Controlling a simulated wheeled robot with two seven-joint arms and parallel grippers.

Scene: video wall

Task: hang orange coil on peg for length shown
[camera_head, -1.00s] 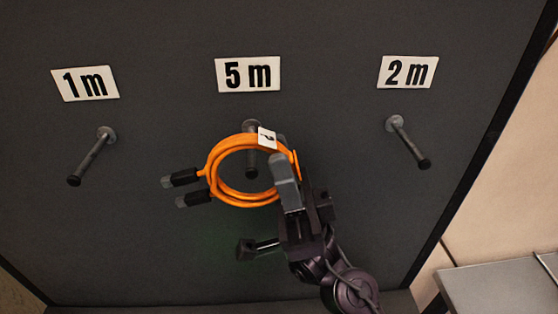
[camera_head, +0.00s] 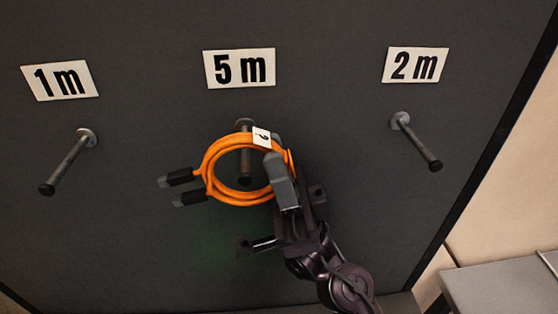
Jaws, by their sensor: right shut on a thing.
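The orange coil (camera_head: 210,168) is a ring of cable with two dark plugs at its left and a small white tag (camera_head: 262,137) at its top. The mark on the tag is too small to read surely. My right gripper (camera_head: 279,165) is shut on the coil's right side and holds it up. The coil is in front of the middle peg (camera_head: 245,165), below the 5 m label (camera_head: 239,68). The peg's base shows above the coil's top strand and its tip shows within the ring. I cannot tell whether the tip is through the ring. My left gripper is not in view.
The left peg (camera_head: 68,163) is bare under the 1 m label (camera_head: 60,80). The right peg (camera_head: 416,141) is bare under the 2 m label (camera_head: 415,65). All stick out from a dark panel (camera_head: 120,250). A grey surface (camera_head: 500,287) is at the lower right.

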